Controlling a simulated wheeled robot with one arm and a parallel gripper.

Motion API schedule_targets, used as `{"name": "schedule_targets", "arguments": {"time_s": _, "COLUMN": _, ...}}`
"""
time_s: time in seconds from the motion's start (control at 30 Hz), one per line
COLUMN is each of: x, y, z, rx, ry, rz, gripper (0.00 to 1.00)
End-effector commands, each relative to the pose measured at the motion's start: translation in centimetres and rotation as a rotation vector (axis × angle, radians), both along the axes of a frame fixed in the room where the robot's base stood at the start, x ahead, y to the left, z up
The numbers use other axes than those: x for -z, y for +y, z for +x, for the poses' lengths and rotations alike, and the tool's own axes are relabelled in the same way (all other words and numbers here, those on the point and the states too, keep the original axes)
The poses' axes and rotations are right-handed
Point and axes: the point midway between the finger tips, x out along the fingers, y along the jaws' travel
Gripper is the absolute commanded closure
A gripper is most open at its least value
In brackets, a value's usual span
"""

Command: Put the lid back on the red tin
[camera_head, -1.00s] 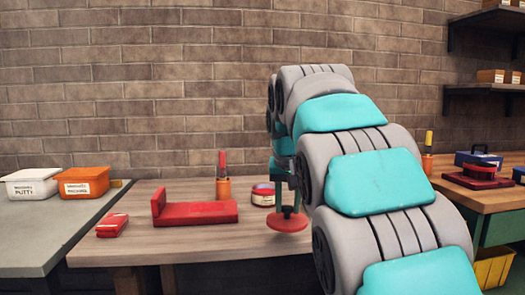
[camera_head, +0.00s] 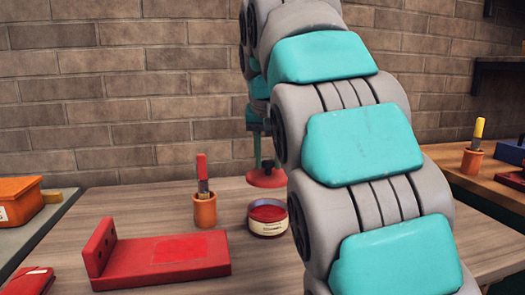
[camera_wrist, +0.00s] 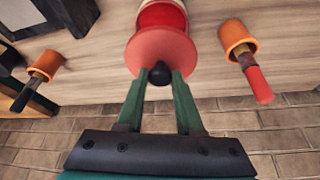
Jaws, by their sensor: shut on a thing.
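The open tin (camera_head: 268,228) stands upright on the wooden bench, with a cream label and a red inside. The red round lid (camera_head: 266,179) hangs level above the tin and a little behind its opening in the head view, apart from it. My gripper (camera_wrist: 158,77) is shut on the lid's black knob (camera_wrist: 160,75), between green fingers. In the wrist view the lid (camera_wrist: 160,47) covers part of the tin (camera_wrist: 163,14). In the head view my arm hides the right edge of the lid and comes close to the tin's right side.
An orange pot with a red-handled brush (camera_head: 204,208) stands left of the tin. A red angled metal block (camera_head: 165,257) lies on the bench front left. A similar pot with a yellow-handled brush (camera_head: 472,158) stands on the right bench. The brick wall is behind.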

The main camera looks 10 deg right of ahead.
Motion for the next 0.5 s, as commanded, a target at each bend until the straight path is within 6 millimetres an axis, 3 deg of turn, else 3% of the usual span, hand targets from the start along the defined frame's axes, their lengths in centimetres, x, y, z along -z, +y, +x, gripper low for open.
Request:
{"name": "schedule_targets", "arguments": {"time_s": 0.33, "x": 1.4, "y": 0.0, "z": -0.1, "rx": 0.0, "ry": 0.002, "rz": 0.0, "gripper": 1.0}}
{"name": "schedule_targets", "arguments": {"time_s": 0.5, "x": 3.3, "y": 0.0, "z": -0.1, "rx": 0.0, "ry": 0.005, "rz": 0.0, "gripper": 1.0}}
